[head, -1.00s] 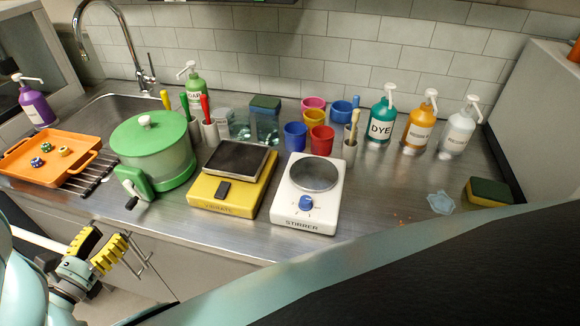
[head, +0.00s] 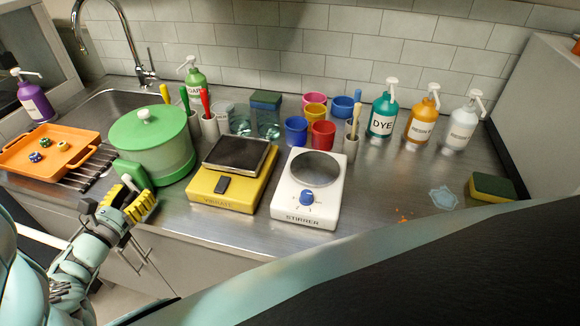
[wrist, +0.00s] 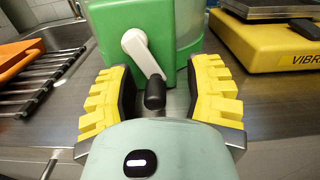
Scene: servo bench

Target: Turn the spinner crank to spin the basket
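The spinner (head: 165,151) stands at the left of the counter, a clear basket bowl with a green lid and a green side box. Its crank (wrist: 142,53) is a white arm with a black knob (wrist: 155,92) hanging low on the front of the box. My gripper (wrist: 160,100) is open, its yellow-padded fingers on either side of the black knob with gaps to both. In the head view my gripper (head: 128,207) is in front of the box and partly covers the crank. Whether the fingertips reach past the knob cannot be told.
An orange tray (head: 22,165) on a dark rack is left of the spinner. A yellow vibrate plate (head: 225,192) and a white stirrer (head: 308,205) stand to the right. Tools in cups (head: 209,128) stand behind. The counter's front edge runs beneath my gripper.

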